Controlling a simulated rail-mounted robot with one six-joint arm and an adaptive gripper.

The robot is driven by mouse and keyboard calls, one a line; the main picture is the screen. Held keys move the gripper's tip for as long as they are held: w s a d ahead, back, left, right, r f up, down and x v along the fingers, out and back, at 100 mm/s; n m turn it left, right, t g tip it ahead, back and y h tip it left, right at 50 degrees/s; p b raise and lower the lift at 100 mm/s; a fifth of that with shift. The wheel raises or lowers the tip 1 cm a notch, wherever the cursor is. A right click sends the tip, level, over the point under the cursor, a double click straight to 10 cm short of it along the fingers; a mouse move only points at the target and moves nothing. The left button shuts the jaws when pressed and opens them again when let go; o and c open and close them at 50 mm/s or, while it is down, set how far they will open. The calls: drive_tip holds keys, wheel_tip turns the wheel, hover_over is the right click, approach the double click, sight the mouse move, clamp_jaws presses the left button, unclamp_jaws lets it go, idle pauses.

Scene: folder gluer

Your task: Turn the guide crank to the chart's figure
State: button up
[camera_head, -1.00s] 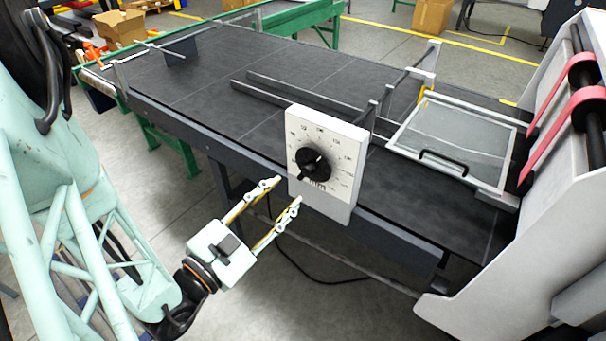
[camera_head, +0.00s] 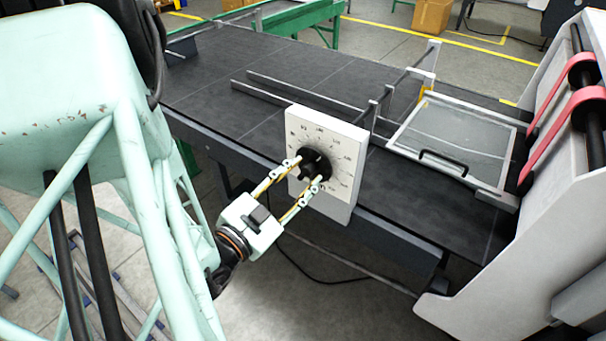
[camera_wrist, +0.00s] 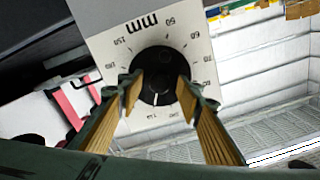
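The guide crank (camera_head: 312,163) is a round black knob on a white dial plate (camera_head: 342,205) at the side of the dark conveyor table. In the wrist view the crank (camera_wrist: 157,72) has a white mark pointing towards the bottom of the picture. The dial plate (camera_wrist: 112,45) there carries "mm" and a ring of figures, partly hidden by my fingers. My gripper (camera_head: 307,173) is at the crank, with its fingers apart on either side of it. In the wrist view my gripper (camera_wrist: 160,90) looks open, and firm contact cannot be made out. No chart is recognisable.
The conveyor table (camera_head: 240,95) runs behind the plate, with long guide rails on it. A clear hatch with a black handle (camera_head: 443,163) lies to the right, beside the white machine housing (camera_head: 550,190) with red belts. A cable hangs below the table.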

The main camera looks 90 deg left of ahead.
drive_tip(key=shift+w+a, duration=0.15)
drive_tip(key=c, duration=0.9)
drive_tip(key=shift+n, duration=0.3)
